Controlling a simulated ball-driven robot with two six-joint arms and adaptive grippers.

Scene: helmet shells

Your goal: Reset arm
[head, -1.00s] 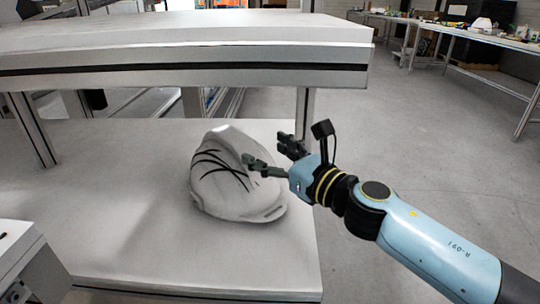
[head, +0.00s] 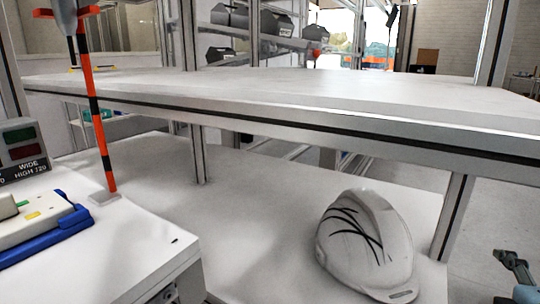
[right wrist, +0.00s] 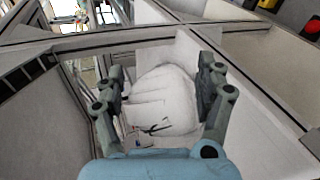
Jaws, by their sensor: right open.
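A white helmet shell (head: 366,245) with black curved lines lies on the lower shelf (head: 260,200), toward its right end in the head view. My right gripper (head: 514,262) shows only in part at the right edge of the head view, to the right of the helmet and clear of it. In the right wrist view the right gripper (right wrist: 160,90) has its fingers spread and nothing between them. The helmet (right wrist: 165,98) lies beyond the fingers in that view. My left gripper is not in view.
An upper shelf (head: 300,95) spans above the helmet, with a post (head: 453,218) at the right. At the left, a white table (head: 120,240) holds a blue-edged device (head: 45,230) and an orange-black pole (head: 97,120). Grey floor lies beyond the right end.

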